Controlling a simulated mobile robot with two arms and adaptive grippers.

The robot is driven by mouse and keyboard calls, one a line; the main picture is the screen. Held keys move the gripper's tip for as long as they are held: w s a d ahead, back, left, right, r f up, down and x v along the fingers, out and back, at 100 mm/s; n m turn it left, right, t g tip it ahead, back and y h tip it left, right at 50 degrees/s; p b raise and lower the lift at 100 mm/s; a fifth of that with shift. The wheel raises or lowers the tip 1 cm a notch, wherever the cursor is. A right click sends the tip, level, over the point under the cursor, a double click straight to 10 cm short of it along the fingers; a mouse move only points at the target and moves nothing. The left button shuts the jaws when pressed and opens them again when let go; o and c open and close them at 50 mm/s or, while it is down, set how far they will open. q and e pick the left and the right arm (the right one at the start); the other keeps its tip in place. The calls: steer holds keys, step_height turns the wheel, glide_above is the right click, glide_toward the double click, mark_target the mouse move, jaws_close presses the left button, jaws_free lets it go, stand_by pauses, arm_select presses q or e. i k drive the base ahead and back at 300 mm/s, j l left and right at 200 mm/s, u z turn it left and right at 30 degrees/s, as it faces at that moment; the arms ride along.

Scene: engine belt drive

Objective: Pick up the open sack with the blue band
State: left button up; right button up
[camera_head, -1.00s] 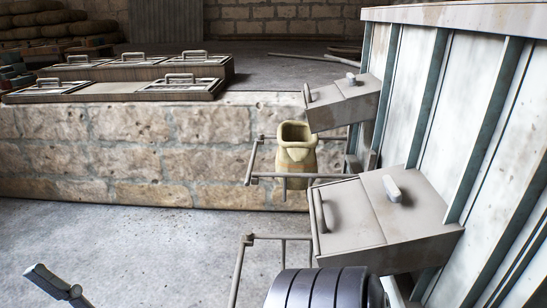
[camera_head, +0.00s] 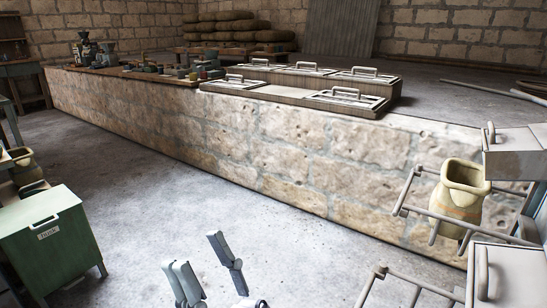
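An open-mouthed, pale yellow sack (camera_head: 460,195) stands upright in a metal rail holder at the right of the head view. Its band looks pale orange-tan; I see no blue on it. Another open sack (camera_head: 22,165) shows at the left edge, partly cut off, and its band colour cannot be made out. My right gripper (camera_head: 197,252) is at the bottom, left of centre, with its two fingers apart and nothing between them. It is well away from both sacks in the picture. My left gripper is not in view.
A long stone counter (camera_head: 290,150) crosses the view with lidded bins (camera_head: 350,98) and small items on top. A green labelled box (camera_head: 50,240) stands at lower left. Grey lidded bins (camera_head: 510,275) stand at right. Grey floor (camera_head: 130,180) between is clear.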

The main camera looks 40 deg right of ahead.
mark_target(26, 171)
steer(key=i+j, duration=0.15)
steer(key=j, duration=0.3)
steer(key=i+j, duration=0.1)
steer(key=j, duration=0.3)
steer(key=i+j, duration=0.15)
steer(key=j, duration=0.3)
steer(key=i+j, duration=0.1)
steer(key=j, duration=0.35)
steer(key=i+j, duration=0.15)
steer(key=j, duration=0.3)
steer(key=i+j, duration=0.1)
steer(key=j, duration=0.3)
steer(key=i+j, duration=0.15)
steer(key=j, duration=0.3)
steer(key=i+j, duration=0.1)
steer(key=j, duration=0.35)
steer(key=j+z, duration=0.5)
steer(key=j, duration=1.1)
steer(key=i+l, duration=0.2)
steer(key=l, duration=0.15)
steer(key=i+l+u, duration=0.1)
steer(key=l, duration=0.25)
steer(key=i+l, duration=0.25)
steer(key=i+l+u, duration=0.1)
steer(key=l, duration=0.35)
steer(key=i+l, duration=0.2)
steer(key=l, duration=0.15)
steer(key=i+l+u, duration=0.1)
steer(key=l, duration=0.3)
steer(key=i+j, duration=0.05)
